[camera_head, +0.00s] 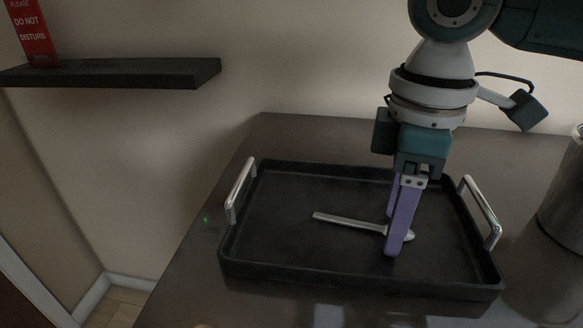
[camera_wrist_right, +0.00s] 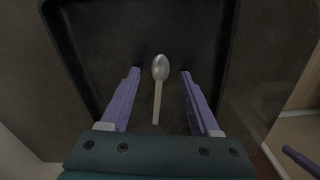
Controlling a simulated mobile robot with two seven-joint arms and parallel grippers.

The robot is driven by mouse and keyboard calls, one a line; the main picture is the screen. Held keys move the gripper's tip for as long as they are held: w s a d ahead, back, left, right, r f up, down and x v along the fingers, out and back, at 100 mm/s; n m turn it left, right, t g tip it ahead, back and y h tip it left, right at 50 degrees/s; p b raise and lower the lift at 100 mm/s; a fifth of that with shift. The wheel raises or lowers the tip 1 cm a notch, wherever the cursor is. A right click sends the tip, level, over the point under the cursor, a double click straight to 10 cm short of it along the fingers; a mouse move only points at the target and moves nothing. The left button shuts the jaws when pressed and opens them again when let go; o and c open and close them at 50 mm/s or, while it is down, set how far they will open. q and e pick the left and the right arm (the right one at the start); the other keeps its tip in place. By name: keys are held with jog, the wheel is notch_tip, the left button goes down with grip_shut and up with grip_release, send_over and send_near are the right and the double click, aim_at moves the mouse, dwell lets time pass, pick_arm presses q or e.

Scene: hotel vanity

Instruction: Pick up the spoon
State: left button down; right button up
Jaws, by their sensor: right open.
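A silver spoon (camera_head: 349,221) lies in a black tray (camera_head: 290,185) on the vanity top, its handle to the left and its bowl to the right. My right gripper (camera_head: 393,236) points down over the bowl end, and its purple fingers partly hide the spoon there. In the right wrist view the spoon (camera_wrist_right: 158,85) lies between the two open fingers of the right gripper (camera_wrist_right: 159,74), with a gap on each side. The black tray (camera_wrist_right: 95,25) shows below it there. My left gripper is not in the head view.
The tray has raised walls and two metal handles, left (camera_head: 240,190) and right (camera_head: 482,212). A metal container (camera_head: 565,195) stands right of the tray. A dark shelf (camera_head: 120,73) with a red sign (camera_head: 31,32) is on the left wall.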

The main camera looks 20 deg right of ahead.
dwell(0.5)
jog(key=shift+f, duration=0.1)
grip_shut()
dwell(0.3)
